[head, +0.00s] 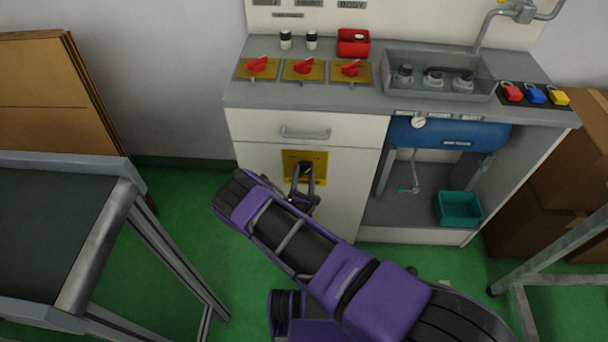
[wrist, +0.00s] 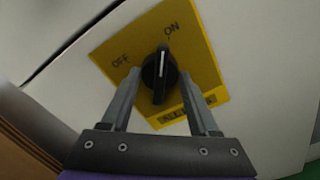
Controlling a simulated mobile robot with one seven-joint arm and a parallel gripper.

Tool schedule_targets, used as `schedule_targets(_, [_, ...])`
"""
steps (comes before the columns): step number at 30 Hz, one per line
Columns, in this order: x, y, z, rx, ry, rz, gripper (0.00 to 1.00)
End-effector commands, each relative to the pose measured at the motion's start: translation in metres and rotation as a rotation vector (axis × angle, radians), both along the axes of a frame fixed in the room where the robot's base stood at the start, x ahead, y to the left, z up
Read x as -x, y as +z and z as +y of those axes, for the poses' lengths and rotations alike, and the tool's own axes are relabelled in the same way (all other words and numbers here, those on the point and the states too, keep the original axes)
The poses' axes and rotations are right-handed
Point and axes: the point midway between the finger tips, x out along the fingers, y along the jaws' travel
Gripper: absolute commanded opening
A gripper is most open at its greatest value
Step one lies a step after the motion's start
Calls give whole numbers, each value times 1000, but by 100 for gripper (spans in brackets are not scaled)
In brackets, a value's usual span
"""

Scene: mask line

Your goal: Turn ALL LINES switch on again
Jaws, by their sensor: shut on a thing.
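The ALL LINES switch is a black rotary knob (wrist: 158,84) with a white pointer line on a yellow plate (wrist: 202,62). The plate is marked OFF and ON, and its lower label is partly hidden by a finger. The pointer aims up in the wrist view, closer to the ON mark than to OFF. My gripper (wrist: 161,76) has one finger on each side of the knob and is shut on it. In the head view, the yellow plate (head: 289,160) is on the white cabinet door, with my gripper (head: 304,172) in front of it.
A blue tank (head: 430,134) and a teal bin (head: 458,208) are at the right.

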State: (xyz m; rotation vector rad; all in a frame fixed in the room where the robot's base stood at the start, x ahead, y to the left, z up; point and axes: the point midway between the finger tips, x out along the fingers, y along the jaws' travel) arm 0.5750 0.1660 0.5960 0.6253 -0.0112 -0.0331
Motion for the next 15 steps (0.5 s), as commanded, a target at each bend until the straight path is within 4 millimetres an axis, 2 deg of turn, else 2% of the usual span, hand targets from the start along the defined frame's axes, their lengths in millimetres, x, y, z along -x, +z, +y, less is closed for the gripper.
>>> schedule_targets(6, [1, 0, 0, -109, 0, -2, 5])
schedule_targets(15, [1, -1, 0, -171, 0, -4, 5])
